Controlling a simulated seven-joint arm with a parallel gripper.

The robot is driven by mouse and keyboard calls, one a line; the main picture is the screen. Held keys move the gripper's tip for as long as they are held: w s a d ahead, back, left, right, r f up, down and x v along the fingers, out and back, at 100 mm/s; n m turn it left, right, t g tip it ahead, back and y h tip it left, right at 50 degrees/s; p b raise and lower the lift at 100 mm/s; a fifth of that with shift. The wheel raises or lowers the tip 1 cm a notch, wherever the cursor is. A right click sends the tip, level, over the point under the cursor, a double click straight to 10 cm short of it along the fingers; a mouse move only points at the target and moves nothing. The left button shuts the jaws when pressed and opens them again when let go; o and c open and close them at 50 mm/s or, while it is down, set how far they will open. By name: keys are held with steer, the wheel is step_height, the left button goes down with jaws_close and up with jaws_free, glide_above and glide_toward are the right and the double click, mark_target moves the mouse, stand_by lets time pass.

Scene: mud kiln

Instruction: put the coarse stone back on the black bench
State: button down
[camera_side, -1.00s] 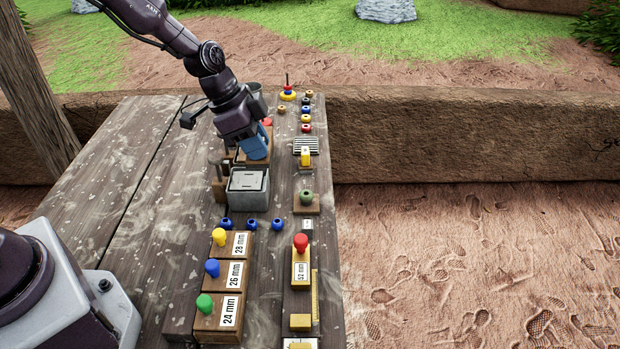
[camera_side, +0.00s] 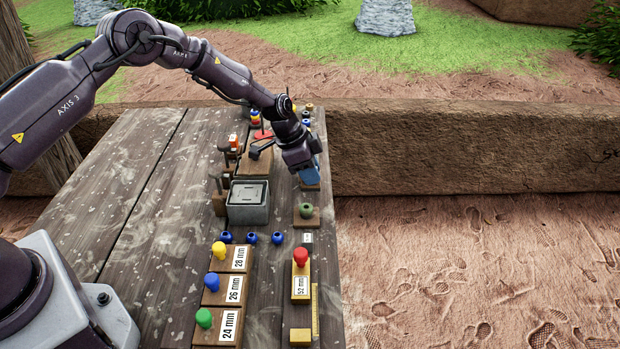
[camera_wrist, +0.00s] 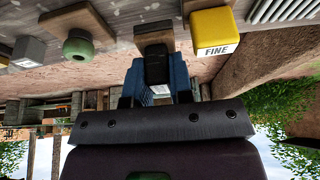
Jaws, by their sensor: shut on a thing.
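My gripper (camera_side: 310,172) has blue fingers and is over the right strip of the table. In the wrist view its fingers (camera_wrist: 155,82) are shut on a dark block (camera_wrist: 157,66), apparently the coarse stone. A white label between the fingers is too small to read. A brown wooden piece (camera_wrist: 152,32) shows right beyond the dark block; whether they touch, I cannot tell. In the side view my gripper hides the held block. I cannot make out a clearly black bench.
A yellow block marked FINE (camera_wrist: 212,30) is close beside the fingers, near a grey ribbed rack (camera_wrist: 283,8). A green knob (camera_side: 306,210) on a wooden base is on the other side. A grey box (camera_side: 248,205) stands left. Labelled blocks (camera_side: 234,290) are nearer the camera.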

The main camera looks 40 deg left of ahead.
steer(key=shift+f, duration=1.05)
steer(key=shift+f, duration=0.1)
steer(key=c, duration=1.3)
jaws_free()
